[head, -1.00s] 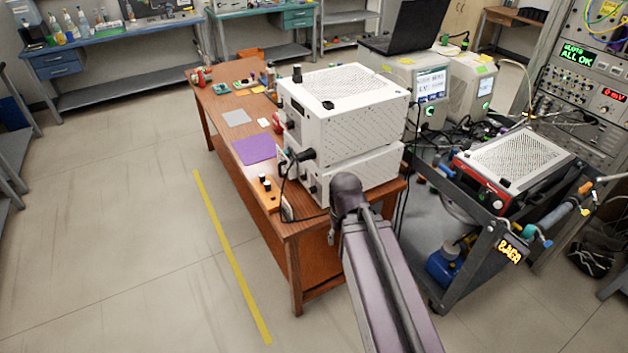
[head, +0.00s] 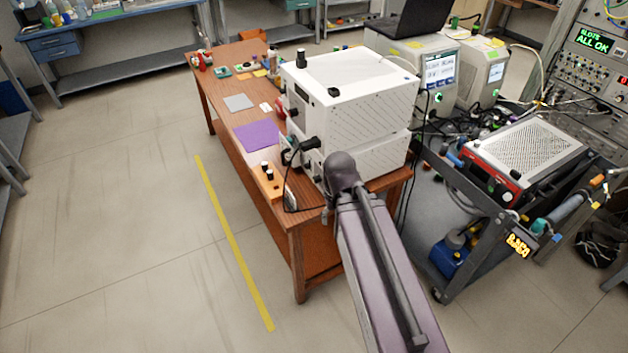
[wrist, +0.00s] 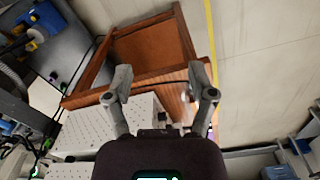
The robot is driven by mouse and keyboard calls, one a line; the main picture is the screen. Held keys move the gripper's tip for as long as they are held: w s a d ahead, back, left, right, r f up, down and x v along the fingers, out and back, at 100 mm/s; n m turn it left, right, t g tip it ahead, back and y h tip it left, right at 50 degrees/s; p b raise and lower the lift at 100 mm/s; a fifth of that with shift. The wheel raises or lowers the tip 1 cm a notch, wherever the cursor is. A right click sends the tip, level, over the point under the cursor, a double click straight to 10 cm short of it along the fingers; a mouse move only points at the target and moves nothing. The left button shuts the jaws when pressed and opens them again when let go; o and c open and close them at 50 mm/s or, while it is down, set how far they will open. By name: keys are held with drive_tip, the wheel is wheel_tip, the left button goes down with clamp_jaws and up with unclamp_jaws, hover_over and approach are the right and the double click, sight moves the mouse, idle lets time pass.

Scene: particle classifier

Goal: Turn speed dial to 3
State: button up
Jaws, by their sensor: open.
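The white perforated instrument boxes (head: 345,95) are stacked at the near end of the wooden table. Dark knobs (head: 310,143) stick out from their left-facing front, but no dial marking or number can be read. I cannot tell which knob is the speed dial. In the wrist view, my gripper (wrist: 160,80) is open and empty, its two fingers spread above the table end and a white box (wrist: 85,130). In the head view my gripper is hidden behind my arm, which reaches the near right corner of the table.
The wooden table (head: 296,235) also holds a purple mat (head: 257,136), a grey mat (head: 238,102) and an orange block with black knobs (head: 268,180). A dark cart (head: 460,190) stands close on the right. The floor left of the yellow line (head: 233,240) is clear.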

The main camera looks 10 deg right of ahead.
drive_tip(key=w+f+n+h+b, duration=0.3)
drive_tip(key=w+f+n+b, duration=0.2)
drive_tip(key=w, duration=0.2)
drive_tip(key=n+t+h+b, duration=0.4)
drive_tip(key=n+h+b, duration=0.6)
drive_tip(key=n+b, duration=0.55)
approach(317, 179)
drive_tip(key=a+r+p, duration=0.1)
drive_tip(key=a, duration=0.3)
drive_tip(key=shift+s+a+n, duration=0.25)
drive_tip(key=shift+s, duration=0.3)
drive_tip(key=b+x, duration=0.2)
drive_tip(key=x, duration=0.4)
drive_tip(key=b+x, duration=0.2)
drive_tip(key=x, duration=0.4)
drive_tip(key=shift+w+a+f+b, duration=0.1)
drive_tip(key=shift+w+f+b, duration=0.15)
drive_tip(key=shift+b, duration=0.15)
drive_tip(key=shift+x, duration=0.85)
drive_tip(key=shift+r, duration=0.1)
